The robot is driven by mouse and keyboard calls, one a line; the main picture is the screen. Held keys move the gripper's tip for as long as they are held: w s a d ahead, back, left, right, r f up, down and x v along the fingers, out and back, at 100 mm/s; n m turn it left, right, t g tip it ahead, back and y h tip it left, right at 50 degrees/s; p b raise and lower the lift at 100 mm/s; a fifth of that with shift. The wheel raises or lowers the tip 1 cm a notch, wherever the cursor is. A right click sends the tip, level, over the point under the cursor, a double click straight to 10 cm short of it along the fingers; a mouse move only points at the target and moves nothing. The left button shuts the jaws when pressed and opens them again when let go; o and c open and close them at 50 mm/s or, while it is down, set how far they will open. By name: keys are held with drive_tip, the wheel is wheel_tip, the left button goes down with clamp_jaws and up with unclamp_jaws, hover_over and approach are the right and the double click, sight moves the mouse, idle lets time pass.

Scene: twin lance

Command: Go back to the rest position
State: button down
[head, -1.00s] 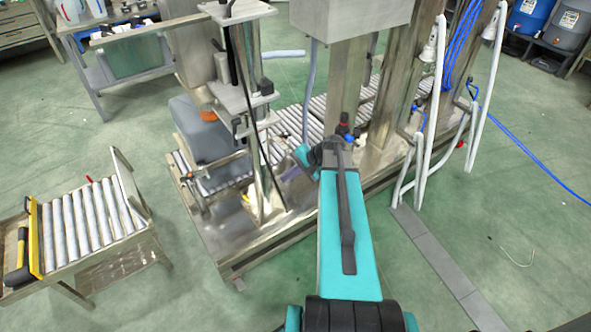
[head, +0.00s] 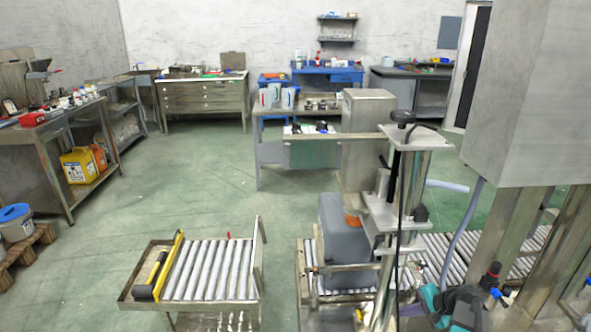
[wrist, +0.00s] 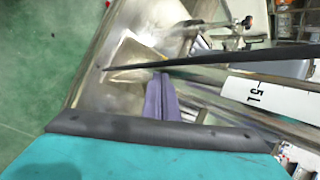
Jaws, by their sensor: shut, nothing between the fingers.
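My gripper (wrist: 162,100) shows in the wrist view as two purple fingers pressed together, with nothing between them. It is beside the metal frame of the filling machine, whose plate (wrist: 135,58) is behind and left of the fingers. A black cable or rod crosses the wrist view just above the fingers. In the head view only a teal and dark part of my arm shows at the lower right, by the machine; the fingers cannot be made out there. A grey canister (head: 342,240) stands on the roller conveyor beside the machine's column.
The machine's column (head: 398,200) and large grey box (head: 535,90) stand close to my arm. A separate roller table (head: 205,270) with a yellow-edged bar is at the lower left. Workbenches (head: 205,95) line the back. Green floor (head: 190,190) is clear between.

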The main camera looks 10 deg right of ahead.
drive_tip(key=a+f+n+g+y+p, duration=0.1)
drive_tip(key=a+f+n+g, duration=0.35)
drive_tip(key=a, duration=1.15)
drive_tip(key=s+a+f+g+p, duration=0.2)
drive_tip(key=s+a+f, duration=0.6)
drive_tip(key=s+a, duration=0.3)
drive_tip(key=s+a+f+n+g+h, duration=0.1)
drive_tip(key=s+a+f+n+g, duration=0.15)
drive_tip(key=s, duration=0.45)
drive_tip(key=s+a+f+n+g+h, duration=0.1)
drive_tip(key=s+a+f+n+h, duration=0.1)
drive_tip(key=s+a+f, duration=0.3)
drive_tip(key=s+d+r+n+g+h+p, duration=0.1)
drive_tip(key=s+d+n+h, duration=0.2)
drive_tip(key=s+d, duration=0.3)
drive_tip(key=s+n, duration=0.1)
drive_tip(key=s, duration=0.1)
drive_tip(key=shift+s+d+r+n+g, duration=0.2)
drive_tip(key=shift+s+d+n+g, duration=0.1)
drive_tip(key=shift+s+d, duration=0.1)
